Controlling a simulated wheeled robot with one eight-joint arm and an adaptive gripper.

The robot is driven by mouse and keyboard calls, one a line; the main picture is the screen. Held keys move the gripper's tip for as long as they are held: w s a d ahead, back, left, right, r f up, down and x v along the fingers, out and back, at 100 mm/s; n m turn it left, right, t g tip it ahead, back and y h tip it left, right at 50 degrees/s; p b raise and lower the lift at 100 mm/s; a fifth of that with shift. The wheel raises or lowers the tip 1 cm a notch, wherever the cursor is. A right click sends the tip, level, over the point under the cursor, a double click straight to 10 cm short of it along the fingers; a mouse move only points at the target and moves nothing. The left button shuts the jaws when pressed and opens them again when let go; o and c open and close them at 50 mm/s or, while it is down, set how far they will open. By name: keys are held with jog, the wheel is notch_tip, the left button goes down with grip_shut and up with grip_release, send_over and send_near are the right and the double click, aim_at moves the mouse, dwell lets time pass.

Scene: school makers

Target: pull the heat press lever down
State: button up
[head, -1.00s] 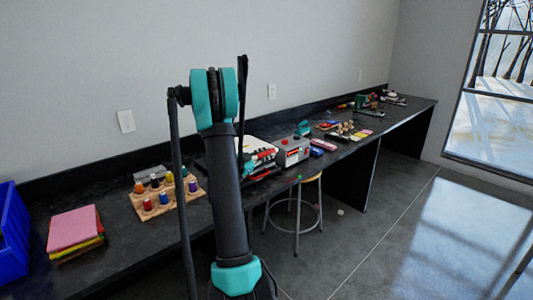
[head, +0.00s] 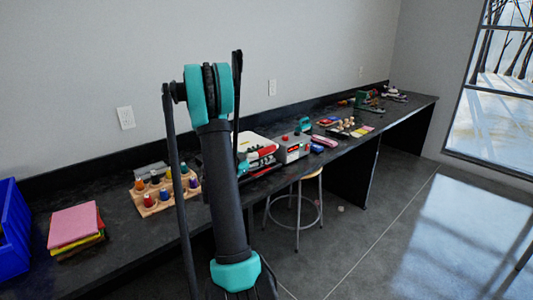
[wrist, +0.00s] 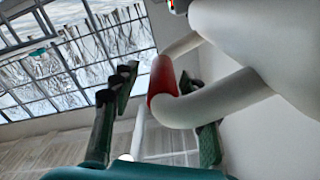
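The heat press (head: 258,146) is a white and red machine on the dark bench in the head view, partly hidden behind my arm. In the wrist view its lever is a bent white bar with a red grip (wrist: 163,80), close to the camera, joined to a large white body (wrist: 238,45). My gripper (wrist: 158,78) has dark green fingers, one on each side of the grip, standing apart. The right finger is partly hidden behind the white bar. I see a gap between the left finger and the grip; contact on the right cannot be told.
A grey box with a red button (head: 293,147) stands right of the press. A wooden rack of coloured bottles (head: 165,194), stacked cloths (head: 75,226) and a blue bin (head: 12,235) are at left. A stool (head: 308,203) stands under the bench edge.

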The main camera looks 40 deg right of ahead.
jog(key=a, duration=0.6)
jog(key=s+a, duration=0.1)
jog(key=a, duration=0.2)
jog(key=shift+a+r, duration=0.1)
jog(key=shift+a, duration=0.2)
jog(key=shift+d, duration=0.1)
jog(key=s+a+f+n+t+y, duration=0.1)
jog(key=s+a+f+n+y, duration=0.3)
jog(key=a, duration=0.6)
jog(key=s+a+f+n+t+y, duration=0.1)
jog(key=s+a+f+n+y, duration=0.3)
jog(key=s+a+n+y, duration=0.4)
jog(key=s+a+f+n+t+y, duration=0.1)
jog(key=s+a+f+n+y, duration=0.3)
jog(key=a, duration=1)
jog(key=s+n+y, duration=0.2)
jog(key=s+n, duration=0.2)
jog(key=n, duration=0.2)
jog(key=shift+s+a, duration=0.15)
jog(key=shift+f, duration=0.1)
